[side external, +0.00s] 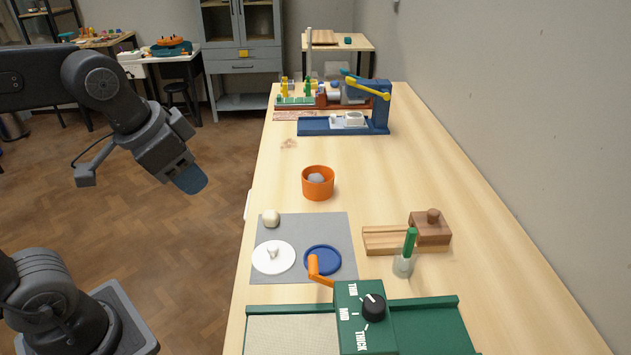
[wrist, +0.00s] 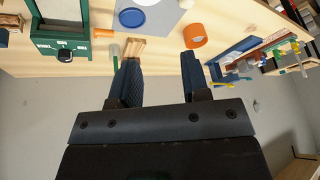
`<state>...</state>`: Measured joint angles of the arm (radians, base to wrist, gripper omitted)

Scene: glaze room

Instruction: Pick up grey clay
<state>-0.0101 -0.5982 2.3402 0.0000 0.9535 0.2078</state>
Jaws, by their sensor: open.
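A grey lump that looks like the clay (side external: 316,178) sits inside an orange cup (side external: 318,190) on the wooden table, in the side view. The cup also shows in the wrist view (wrist: 194,37), where its contents cannot be made out. My gripper (side external: 190,180) hangs in the air left of the table, over the floor, well apart from the cup. In the wrist view my gripper (wrist: 158,72) has its two fingers spread with nothing between them.
A grey mat (side external: 305,225) in front of the cup bears a cream ball (side external: 271,218), a white lidded disc (side external: 273,258) and a blue disc (side external: 322,260). Nearby are a wooden block tool (side external: 430,229), a green-handled tool in a glass (side external: 404,265), a green machine (side external: 360,318) and a blue press (side external: 380,105).

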